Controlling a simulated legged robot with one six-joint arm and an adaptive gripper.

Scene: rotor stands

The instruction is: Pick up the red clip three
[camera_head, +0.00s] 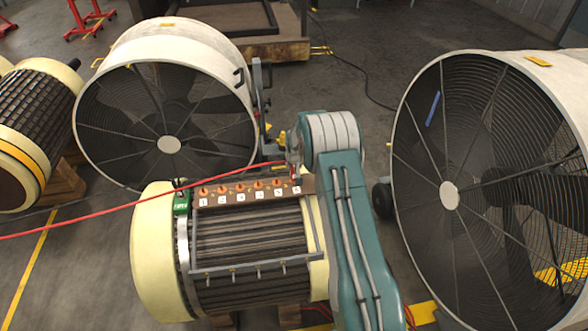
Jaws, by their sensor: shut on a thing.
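The rotor (250,240) lies on its side in the middle, with a brown terminal board (235,202) along its top. The board carries several orange-topped posts with white number tags. My gripper (293,161) is over the right end of the board, at the far end of my teal arm. It is shut on a small red clip (295,171), which is mostly hidden by the fingers and very small here. A red cable (150,206) runs from the left edge of the view up to my gripper. I cannot read a number on the clip.
A green clip or box (181,202) sits at the board's left end. A large drum fan (168,145) stands behind left, another (449,195) close on the right. A second rotor (30,125) is at far left. A black cable lies on the floor behind.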

